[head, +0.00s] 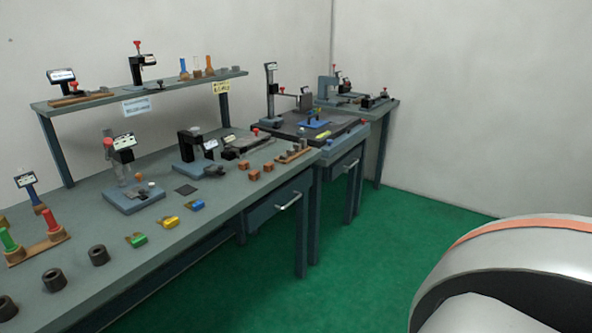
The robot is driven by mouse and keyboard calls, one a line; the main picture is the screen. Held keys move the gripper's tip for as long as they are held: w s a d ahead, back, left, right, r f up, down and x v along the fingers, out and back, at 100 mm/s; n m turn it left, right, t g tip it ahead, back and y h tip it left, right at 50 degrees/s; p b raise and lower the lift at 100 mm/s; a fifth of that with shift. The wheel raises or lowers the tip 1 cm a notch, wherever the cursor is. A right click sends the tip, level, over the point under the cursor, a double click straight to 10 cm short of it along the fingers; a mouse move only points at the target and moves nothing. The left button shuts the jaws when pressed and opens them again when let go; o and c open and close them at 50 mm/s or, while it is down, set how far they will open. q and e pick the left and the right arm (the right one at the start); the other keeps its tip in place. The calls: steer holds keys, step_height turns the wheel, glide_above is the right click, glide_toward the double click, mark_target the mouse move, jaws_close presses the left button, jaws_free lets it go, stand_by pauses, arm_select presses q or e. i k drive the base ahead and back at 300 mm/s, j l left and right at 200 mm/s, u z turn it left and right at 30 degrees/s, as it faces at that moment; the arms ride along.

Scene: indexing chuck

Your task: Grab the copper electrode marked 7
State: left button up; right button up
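Several small copper-coloured blocks (254,174) stand in a short row near the right front of the long grey workbench (225,205). Another of them (280,157) is at the row's far end, by a wooden rack (293,152) holding dark pieces. They look like copper electrodes, but no number is readable on any at this size, so I cannot tell which is marked 7. Neither of my grippers is in view.
Coloured padlock-like pieces (137,240), dark rings (98,255) and instruments on stands (125,175) occupy the bench. A drawer (278,205) is below. A second table (310,127) adjoins the far end. Green floor (350,265) is clear in front.

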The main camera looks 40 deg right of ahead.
mark_target(243, 165)
steer(key=z, duration=1.15)
